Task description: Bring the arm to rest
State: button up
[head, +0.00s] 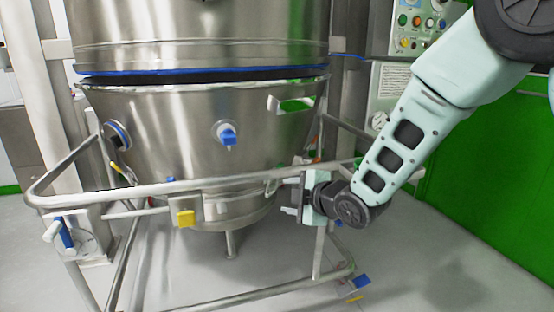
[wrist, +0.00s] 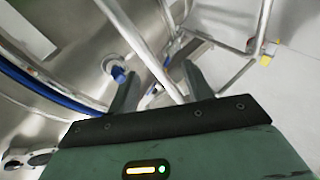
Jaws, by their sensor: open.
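My gripper (head: 292,197) is at the right side of the steel bowl (head: 170,125), close to the tubular rail (head: 150,192) of its frame. In the wrist view its two fingers (wrist: 160,88) stand apart, with nothing held between them. A frame tube crosses the view beyond the fingers. Whether the fingers touch the rail cannot be told. My arm comes down from the upper right in the head view, bent at the wrist.
A control panel (head: 418,25) stands at the back right, beside a green wall (head: 490,150). The floor (head: 420,270) at lower right is clear.

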jog(key=s+d+m+g+h, duration=0.2)
jog(key=s+d+m+g, duration=0.15)
jog(key=s, duration=0.85)
jog(key=s+d+m+g+h, duration=0.3)
jog(key=s+m+g, duration=0.15)
jog(key=s, duration=0.75)
jog(key=s+d+m+g+h, duration=0.25)
jog(key=s+d+m, duration=0.2)
jog(key=s, duration=0.75)
notch_tip(320, 180, up, 30)
jog(key=a+p, duration=0.1)
jog(key=p, duration=2.9)
jog(key=shift+a, duration=0.15)
jog(key=shift+f+m+g+y, duration=0.15)
jog(key=shift+m+g+y, duration=0.1)
